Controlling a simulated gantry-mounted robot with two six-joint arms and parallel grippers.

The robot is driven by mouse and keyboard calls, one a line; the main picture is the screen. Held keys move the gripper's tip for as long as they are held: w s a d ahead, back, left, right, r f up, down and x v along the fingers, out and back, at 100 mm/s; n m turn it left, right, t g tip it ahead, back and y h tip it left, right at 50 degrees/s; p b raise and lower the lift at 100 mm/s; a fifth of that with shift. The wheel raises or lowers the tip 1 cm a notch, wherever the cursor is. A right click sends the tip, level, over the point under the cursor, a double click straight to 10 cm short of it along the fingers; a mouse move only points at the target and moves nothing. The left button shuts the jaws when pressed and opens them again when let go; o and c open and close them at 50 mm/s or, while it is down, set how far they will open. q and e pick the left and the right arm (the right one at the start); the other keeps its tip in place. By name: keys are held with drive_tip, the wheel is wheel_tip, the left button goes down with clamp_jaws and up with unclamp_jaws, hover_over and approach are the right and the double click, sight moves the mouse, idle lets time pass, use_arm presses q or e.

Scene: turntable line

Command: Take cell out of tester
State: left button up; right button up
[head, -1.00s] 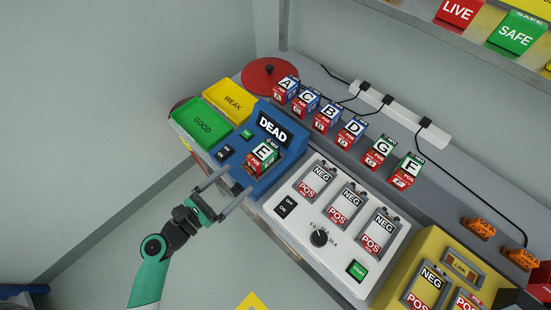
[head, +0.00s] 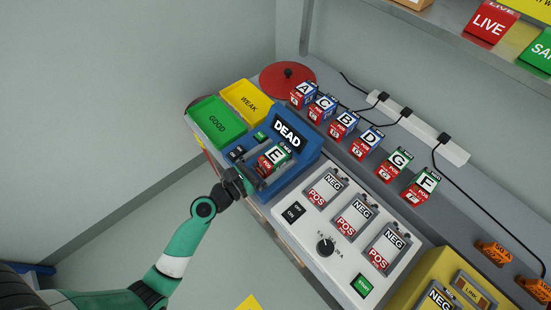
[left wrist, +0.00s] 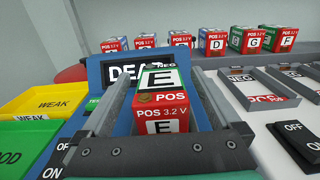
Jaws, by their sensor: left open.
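Cell E (head: 271,158), with a white "E" label, a red POS end and a green NEG end, sits in the blue tester (head: 309,163), whose screen reads DEAD. It also shows in the left wrist view (left wrist: 160,95). My left gripper (head: 267,166) is open, its fingers on both sides of cell E. In the left wrist view the left gripper (left wrist: 155,100) has one finger left and one right of the cell; whether they touch it I cannot tell. My right gripper is not in view.
Green GOOD tray (head: 217,121) and yellow WEAK tray (head: 248,103) stand left of the tester. A white charger (head: 320,258) with empty NEG/POS bays is on the right. Several other cells (head: 345,126) stand in a row behind. A red disc (head: 287,77) lies at the back.

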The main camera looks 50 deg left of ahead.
use_arm(q)
drive_tip(key=shift+w, duration=0.25)
drive_tip(key=shift+s, duration=0.1)
clamp_jaws()
idle(0.3)
